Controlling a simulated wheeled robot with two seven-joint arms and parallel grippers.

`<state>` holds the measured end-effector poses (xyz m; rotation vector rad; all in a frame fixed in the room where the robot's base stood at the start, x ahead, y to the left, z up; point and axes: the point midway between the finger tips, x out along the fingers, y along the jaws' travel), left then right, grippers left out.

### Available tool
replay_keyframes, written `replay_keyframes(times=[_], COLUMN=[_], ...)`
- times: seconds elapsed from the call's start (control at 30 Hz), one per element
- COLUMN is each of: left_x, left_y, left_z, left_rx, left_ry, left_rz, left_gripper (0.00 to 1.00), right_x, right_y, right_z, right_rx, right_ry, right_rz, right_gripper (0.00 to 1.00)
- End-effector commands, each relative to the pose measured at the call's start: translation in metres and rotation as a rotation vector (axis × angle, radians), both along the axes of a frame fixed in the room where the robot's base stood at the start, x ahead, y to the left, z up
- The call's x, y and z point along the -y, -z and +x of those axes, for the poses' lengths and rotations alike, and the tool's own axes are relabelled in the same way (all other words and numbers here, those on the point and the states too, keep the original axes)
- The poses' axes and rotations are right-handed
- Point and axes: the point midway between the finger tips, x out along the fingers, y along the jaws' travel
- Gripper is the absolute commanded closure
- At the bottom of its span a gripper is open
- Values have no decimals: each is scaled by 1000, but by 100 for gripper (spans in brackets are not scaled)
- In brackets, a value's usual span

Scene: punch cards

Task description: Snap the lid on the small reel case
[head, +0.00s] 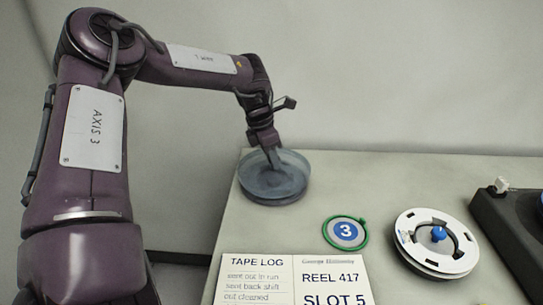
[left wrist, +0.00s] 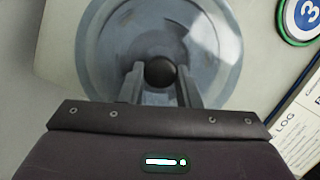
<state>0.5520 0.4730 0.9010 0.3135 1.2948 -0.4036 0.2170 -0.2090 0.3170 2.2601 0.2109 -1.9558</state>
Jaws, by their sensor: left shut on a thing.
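The small reel case (head: 273,196) is a round, translucent grey-blue case at the far left corner of the table. Its clear round lid (left wrist: 115,45) has a dark knob (left wrist: 160,72) at its middle. My left gripper (head: 274,162) reaches down onto the case from above. In the left wrist view, the fingers of my left gripper (left wrist: 160,82) are on either side of the knob, shut on it. The lid lies over the case; whether its rim is seated all round cannot be told. My right gripper is not in view.
A green-ringed disc marked 3 (head: 346,232) lies right of the case. A white reel with a blue knob (head: 437,241) is further right, beside a dark machine (head: 512,225). A tape log sheet (head: 258,284) lies at the front. Bare table lies behind the reel.

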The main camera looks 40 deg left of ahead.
Motion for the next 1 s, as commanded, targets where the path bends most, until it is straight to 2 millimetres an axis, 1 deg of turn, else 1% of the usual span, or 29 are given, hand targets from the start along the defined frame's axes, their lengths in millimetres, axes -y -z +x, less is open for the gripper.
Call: replay_keyframes(times=[0.37, 1.0], left_x=[0, 0], left_y=[1, 17], left_z=[0, 0], left_rx=[0, 0], left_ry=[-1, -1], left_rz=[0, 0], left_gripper=[88, 88], right_x=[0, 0], right_y=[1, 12], right_z=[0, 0], right_rx=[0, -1], right_ry=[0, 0], right_rz=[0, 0], right_gripper=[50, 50])
